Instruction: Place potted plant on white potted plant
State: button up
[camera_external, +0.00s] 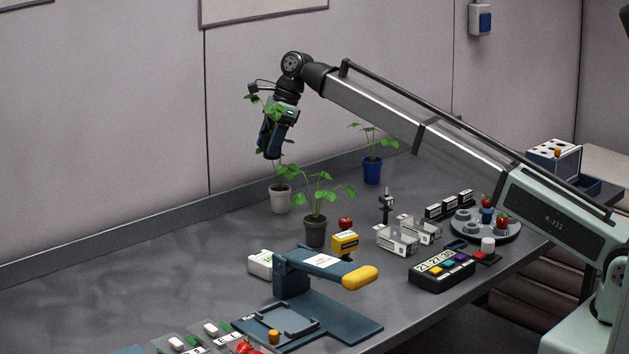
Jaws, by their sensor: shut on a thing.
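My gripper (271,147) points down, high over the back of the table, and is shut on a potted plant. That plant's green leaves (273,108) show around the gripper's palm; its pot is hidden or cannot be told from the dark blue fingers. The white potted plant (280,200) stands upright on the table below, slightly right of my gripper. Its leaves are a little below the fingertips; whether they touch, I cannot tell.
A dark grey potted plant (316,232) stands just right and in front of the white pot. A blue potted plant (372,170) stands behind to the right. A blue press with a yellow handle (360,278) is in front. The table's left side (120,275) is clear.

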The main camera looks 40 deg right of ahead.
jog(key=shift+w+d+r, duration=0.15)
jog(key=shift+d+r, duration=0.3)
jog(key=shift+d, duration=0.15)
jog(key=shift+w+d+r, duration=0.15)
jog(key=shift+d+r, duration=0.25)
jog(key=shift+d, duration=0.2)
jog(key=shift+s+f+m, duration=0.25)
jog(key=shift+m, duration=0.15)
send_near(272, 188)
jog(key=shift+x, duration=2.45)
jog(key=shift+s+a, duration=0.15)
jog(key=shift+a, duration=0.05)
jog(key=o, duration=1.1)
jog(key=shift+f, duration=0.1)
jog(key=v, duration=1.2)
jog(key=shift+r, duration=0.25)
jog(key=shift+s+a, duration=0.1)
jog(key=shift+s, duration=0.05)
